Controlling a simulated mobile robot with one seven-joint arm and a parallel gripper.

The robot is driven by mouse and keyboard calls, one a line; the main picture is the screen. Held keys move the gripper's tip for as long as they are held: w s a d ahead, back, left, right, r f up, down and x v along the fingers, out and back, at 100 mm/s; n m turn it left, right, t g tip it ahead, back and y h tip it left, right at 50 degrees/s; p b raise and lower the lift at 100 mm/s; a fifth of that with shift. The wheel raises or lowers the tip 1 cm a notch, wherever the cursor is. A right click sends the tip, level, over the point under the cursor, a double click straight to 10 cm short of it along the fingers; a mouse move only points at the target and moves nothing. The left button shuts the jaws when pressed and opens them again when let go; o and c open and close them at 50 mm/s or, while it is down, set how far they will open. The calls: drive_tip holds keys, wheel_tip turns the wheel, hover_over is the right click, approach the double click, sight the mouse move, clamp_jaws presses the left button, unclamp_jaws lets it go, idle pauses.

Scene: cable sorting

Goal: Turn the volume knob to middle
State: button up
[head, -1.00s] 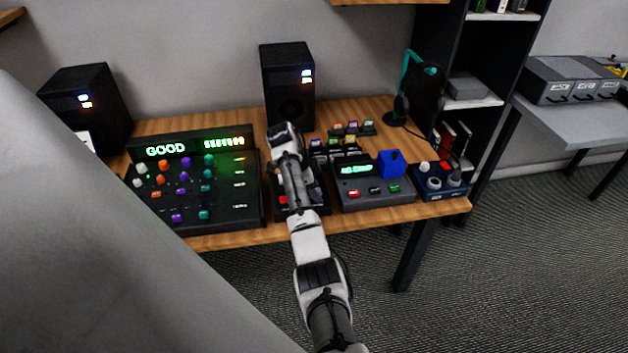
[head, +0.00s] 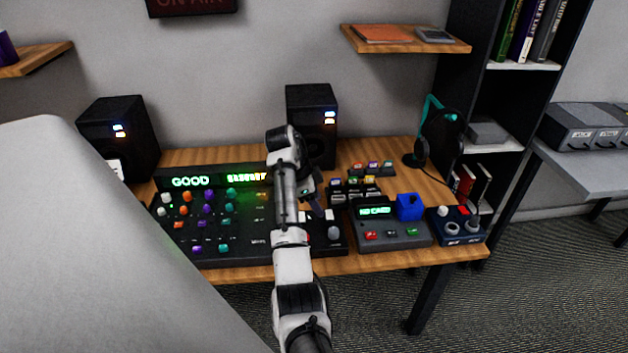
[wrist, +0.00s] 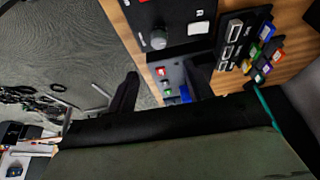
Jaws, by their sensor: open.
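A dark control box (head: 342,247) stands at the front middle of the desk, partly hidden behind my arm. A round grey knob (head: 334,232) is on its top. That knob also shows in the wrist view (wrist: 158,40), beyond my fingertips, with nothing touching it. A blue box (head: 462,239) at the right end carries two more round knobs (head: 452,228). I cannot read which knob is marked volume. My gripper (wrist: 160,85) is open and empty, its two dark fingers apart. In the head view it is mostly hidden beside the arm, above the control box.
A mixer (head: 222,245) with coloured knobs and a lit "GOOD" display is left of my arm. A card device (head: 392,240) with a blue cube (head: 410,207) is at right. Speakers (head: 312,110), small coloured cartridges (head: 373,168) and a headphone stand (head: 430,135) are behind.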

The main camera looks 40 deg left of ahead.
drive_tip(key=shift+s+a+r, duration=0.15)
drive_tip(key=shift+s+r, duration=0.1)
drive_tip(key=shift+r, duration=0.35)
idle(0.3)
